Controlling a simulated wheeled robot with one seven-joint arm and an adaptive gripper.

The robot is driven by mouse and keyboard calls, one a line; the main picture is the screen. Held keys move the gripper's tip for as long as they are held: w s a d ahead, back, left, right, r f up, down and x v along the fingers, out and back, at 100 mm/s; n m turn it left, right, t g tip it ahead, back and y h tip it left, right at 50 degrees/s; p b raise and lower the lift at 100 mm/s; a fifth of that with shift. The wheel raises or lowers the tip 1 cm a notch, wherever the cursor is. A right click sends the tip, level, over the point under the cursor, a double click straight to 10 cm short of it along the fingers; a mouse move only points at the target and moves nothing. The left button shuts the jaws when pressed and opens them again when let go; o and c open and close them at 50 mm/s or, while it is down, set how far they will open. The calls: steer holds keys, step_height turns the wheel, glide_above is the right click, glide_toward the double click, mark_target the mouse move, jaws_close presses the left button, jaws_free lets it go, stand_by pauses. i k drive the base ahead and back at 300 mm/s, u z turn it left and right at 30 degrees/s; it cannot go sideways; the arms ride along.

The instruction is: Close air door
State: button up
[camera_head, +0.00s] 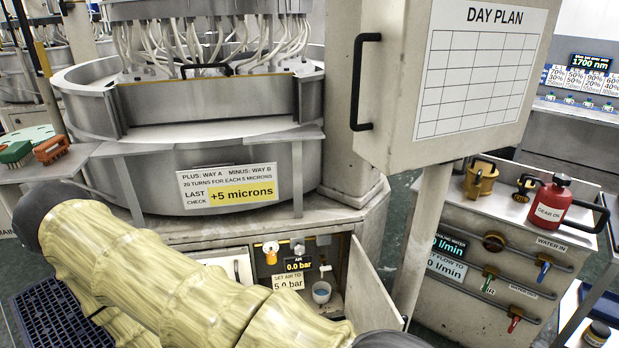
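The air door (374,285) is a pale panel on the right side of a low cabinet opening under the lapping machine. It stands open, swung outward, and the compartment interior shows. Inside are a yellow-and-white knob (271,252), an air display (298,264) reading 0.0 bar, a "set air to 5.0 bar" label (289,282) and a small cup (321,292). My yellow-sleeved arm crosses the lower left and hides part of the cabinet front. Its dark end is cut off by the bottom edge near the door's lower part. My gripper is not visible.
A day plan cabinet (450,80) on a post (422,235) stands right of the air door. Further right is a grey bench unit (470,285) with a red gear oil can (550,200). A closed white panel (225,264) with a handle is left of the opening.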

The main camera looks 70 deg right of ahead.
mark_target(369, 304)
steer(key=u, duration=1.05)
steer(key=k, duration=2.7)
steer(key=z, duration=2)
